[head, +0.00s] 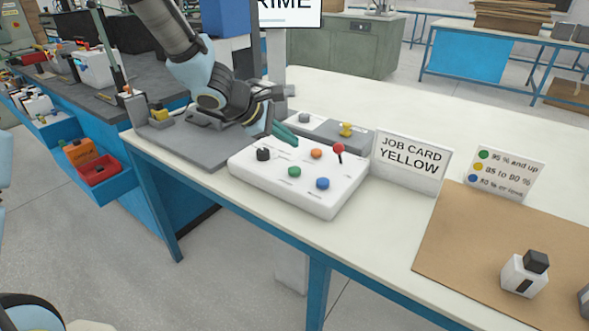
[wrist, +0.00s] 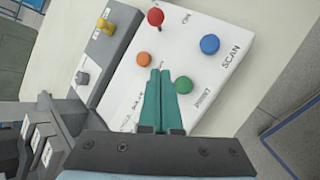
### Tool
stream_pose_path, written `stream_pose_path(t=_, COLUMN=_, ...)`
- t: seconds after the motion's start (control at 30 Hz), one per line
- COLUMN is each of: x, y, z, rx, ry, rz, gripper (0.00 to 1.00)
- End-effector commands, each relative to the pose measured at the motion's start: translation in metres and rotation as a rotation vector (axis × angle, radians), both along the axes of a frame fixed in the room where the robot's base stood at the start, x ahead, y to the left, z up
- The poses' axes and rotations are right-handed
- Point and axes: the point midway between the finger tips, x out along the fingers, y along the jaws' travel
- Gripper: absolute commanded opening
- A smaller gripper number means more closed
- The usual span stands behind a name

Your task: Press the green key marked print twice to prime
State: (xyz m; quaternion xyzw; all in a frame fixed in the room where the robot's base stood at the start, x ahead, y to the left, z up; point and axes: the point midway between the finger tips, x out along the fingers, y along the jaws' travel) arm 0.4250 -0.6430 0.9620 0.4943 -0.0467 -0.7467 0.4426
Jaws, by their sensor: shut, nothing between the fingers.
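The green key (head: 294,171) is a round button on the white control box (head: 325,205). In the wrist view the green key (wrist: 183,85) has a print label beside it. My gripper (head: 295,142) is shut and empty, with teal fingers pointing over the box. In the wrist view my gripper (wrist: 160,72) has its tips just left of the green key, close to the orange key (wrist: 143,59). The tips appear above the box surface and off the green key. The blue key (wrist: 209,43), marked scan, and a red-topped lever (wrist: 155,17) are farther along.
A black knob (head: 263,155) is on the box's left. A grey box with a yellow knob (head: 346,129) stands behind. A job card reading yellow (head: 411,158) and a colour legend card (head: 505,174) stand to the right. A sign partly cut off reads "RIME" (head: 289,8).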

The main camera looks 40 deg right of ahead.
Motion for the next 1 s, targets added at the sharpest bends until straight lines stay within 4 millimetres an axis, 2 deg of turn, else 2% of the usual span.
stream_pose_path(t=0.17, x=0.002, y=0.004, z=0.000, rx=0.004, ry=-0.009, rz=-0.004, gripper=0.00)
stream_pose_path(t=0.27, x=0.013, y=0.024, z=0.001, rx=0.029, ry=-0.051, rz=-0.026, gripper=0.00)
stream_pose_path(t=0.33, x=0.024, y=0.051, z=0.002, rx=0.063, ry=-0.104, rz=-0.058, gripper=0.00)
stream_pose_path(t=0.47, x=0.048, y=0.125, z=0.002, rx=0.166, ry=-0.232, rz=-0.146, gripper=0.00)
stream_pose_path(t=0.63, x=0.066, y=0.239, z=0.003, rx=0.338, ry=-0.380, rz=-0.281, gripper=0.00)
stream_pose_path(t=0.8, x=0.064, y=0.349, z=0.006, rx=0.514, ry=-0.476, rz=-0.417, gripper=0.00)
stream_pose_path(t=0.9, x=0.056, y=0.402, z=0.009, rx=0.603, ry=-0.510, rz=-0.492, gripper=0.00)
stream_pose_path(t=1.0, x=0.047, y=0.441, z=0.011, rx=0.670, ry=-0.528, rz=-0.552, gripper=0.00)
